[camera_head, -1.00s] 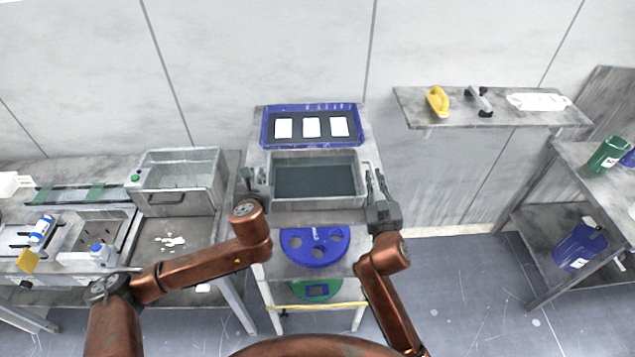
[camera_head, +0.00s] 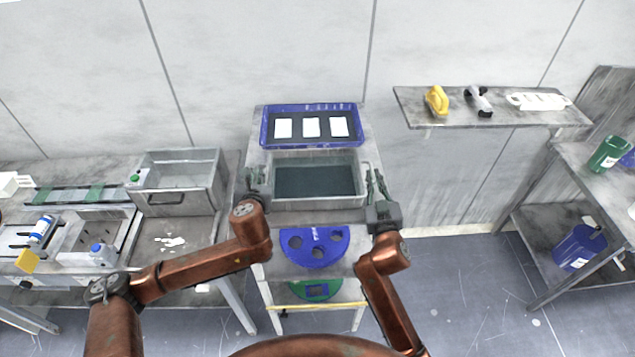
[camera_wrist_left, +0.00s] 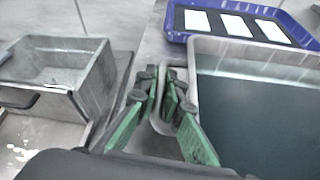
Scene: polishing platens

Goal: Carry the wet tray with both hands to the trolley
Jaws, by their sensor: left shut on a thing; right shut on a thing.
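The wet tray (camera_head: 313,205) is a grey metal tray with dark liquid in it, in the middle of the head view. It sits level on or just over the trolley top in front of the blue tray; I cannot tell whether it touches. My left gripper (camera_head: 257,176) is shut on its left side, and my right gripper (camera_head: 374,184) is shut on its right side. In the left wrist view, the green fingers of my left gripper (camera_wrist_left: 166,98) close around the left rim of the wet tray (camera_wrist_left: 196,75). The trolley (camera_head: 292,216) stands against the wall.
A blue tray (camera_head: 357,143) with white pads lies behind the wet tray. A blue disc (camera_head: 315,258) and a green one (camera_head: 297,291) are on shelves below. A metal basin (camera_head: 182,198) stands on the left bench. A wall shelf (camera_head: 520,121) is at right.

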